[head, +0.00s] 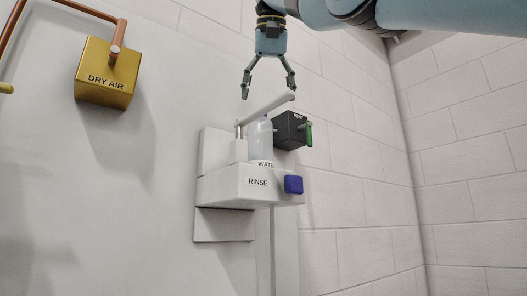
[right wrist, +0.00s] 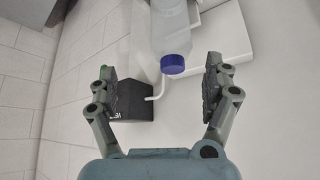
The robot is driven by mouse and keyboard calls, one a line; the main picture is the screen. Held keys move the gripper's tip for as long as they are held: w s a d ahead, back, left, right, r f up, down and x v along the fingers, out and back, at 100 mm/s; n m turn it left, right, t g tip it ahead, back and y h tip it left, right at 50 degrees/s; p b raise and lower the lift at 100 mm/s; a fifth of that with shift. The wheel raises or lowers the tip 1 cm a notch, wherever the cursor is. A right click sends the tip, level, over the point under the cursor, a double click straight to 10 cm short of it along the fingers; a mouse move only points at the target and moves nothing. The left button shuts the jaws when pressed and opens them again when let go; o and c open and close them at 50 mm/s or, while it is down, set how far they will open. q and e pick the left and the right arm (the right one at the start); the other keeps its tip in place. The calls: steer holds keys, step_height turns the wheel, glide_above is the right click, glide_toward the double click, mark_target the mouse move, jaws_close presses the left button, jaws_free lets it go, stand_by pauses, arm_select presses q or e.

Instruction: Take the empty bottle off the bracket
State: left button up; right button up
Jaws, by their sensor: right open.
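The white bracket (head: 225,186), marked RINSE, is fixed to the wall in the head view. A pale translucent bottle (head: 262,143) stands upright in it, its lower part hidden behind the front. My right gripper (head: 269,92) is open and empty above the bottle, apart from it, fingers pointing down. In the right wrist view, a translucent bottle-like body (right wrist: 170,25) with a round blue end (right wrist: 173,64) lies ahead, between the lines of the open fingers (right wrist: 160,90). Whether the bottle is empty cannot be told. My left gripper is not in view.
A white bar (head: 267,107) slants up over the bottle, below my right fingers. A black box (head: 289,130) with a green part (head: 309,134) is right of the bottle. A blue block (head: 293,184) is on the bracket's front. A gold DRY AIR box (head: 105,87) hangs left.

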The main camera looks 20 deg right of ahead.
mark_target(261, 128)
steer(key=shift+d+f, duration=0.1)
steer(key=shift+f, duration=0.75)
steer(key=w+f, duration=0.1)
steer(key=w+a, duration=0.1)
steer(key=shift+w+a+f+b, duration=0.2)
steer(key=shift+w+f+b, duration=0.1)
steer(key=shift+w+f, duration=0.1)
steer(key=b+x, duration=0.1)
steer(key=x, duration=0.2)
steer(key=shift+d+f, duration=0.15)
steer(key=shift+f, duration=0.15)
steer(key=shift+w+d+f, duration=0.1)
steer(key=shift+f, duration=0.2)
steer(key=shift+w, duration=0.25)
steer(key=shift+c, duration=0.5)
steer(key=shift+s, duration=0.15)
steer(key=shift+c, duration=1)
steer(key=c, duration=0.9)
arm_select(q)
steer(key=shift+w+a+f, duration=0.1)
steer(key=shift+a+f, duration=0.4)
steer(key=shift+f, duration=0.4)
arm_select(e)
steer(key=shift+c, duration=0.2)
